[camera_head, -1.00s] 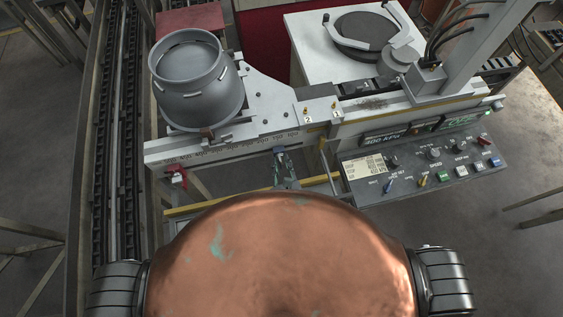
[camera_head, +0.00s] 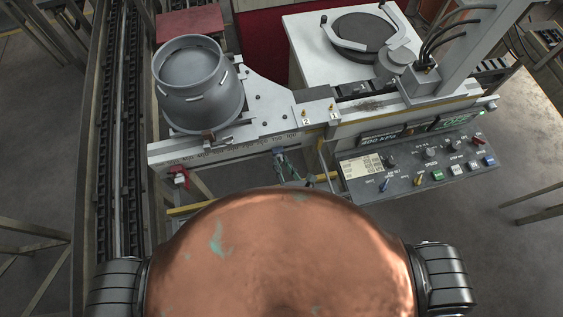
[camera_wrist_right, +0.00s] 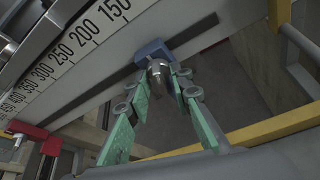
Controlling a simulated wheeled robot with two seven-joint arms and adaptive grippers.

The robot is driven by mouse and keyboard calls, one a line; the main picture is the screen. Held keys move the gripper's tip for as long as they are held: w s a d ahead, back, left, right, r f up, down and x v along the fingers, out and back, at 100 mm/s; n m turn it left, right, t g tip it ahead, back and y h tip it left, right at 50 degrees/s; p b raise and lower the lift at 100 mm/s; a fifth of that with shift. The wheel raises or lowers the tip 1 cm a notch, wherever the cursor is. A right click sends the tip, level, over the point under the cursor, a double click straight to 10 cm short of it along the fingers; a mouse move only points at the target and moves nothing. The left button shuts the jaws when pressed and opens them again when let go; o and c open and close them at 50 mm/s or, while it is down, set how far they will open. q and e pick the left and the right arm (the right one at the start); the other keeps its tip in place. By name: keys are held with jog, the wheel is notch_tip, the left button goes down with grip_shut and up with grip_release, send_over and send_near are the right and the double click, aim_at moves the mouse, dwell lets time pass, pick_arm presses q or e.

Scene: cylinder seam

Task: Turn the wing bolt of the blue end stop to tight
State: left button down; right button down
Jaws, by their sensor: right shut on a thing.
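The blue end stop (camera_head: 278,151) sits on the front rail below the scale. It also shows in the right wrist view (camera_wrist_right: 153,49). Its metal wing bolt (camera_wrist_right: 159,72) points out towards my right gripper. My right gripper (camera_head: 283,160), with green finger pads, is at the blue end stop. In the right wrist view its fingertips (camera_wrist_right: 165,78) are on either side of the wing bolt and shut on it. The bolt's wings are partly hidden between the fingertips. My left gripper is not in view.
A red end stop (camera_head: 179,177) sits at the rail's left end. A grey metal pot (camera_head: 197,105) stands on the plate above the rail. A control panel (camera_head: 410,172) is to the right. A yellow bar (camera_wrist_right: 270,128) runs close below my right gripper.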

jog(key=shift+f, duration=0.1)
dwell(0.3)
jog(key=c, duration=2.1)
grip_release()
jog(key=v, duration=0.7)
jog(key=shift+s, duration=0.15)
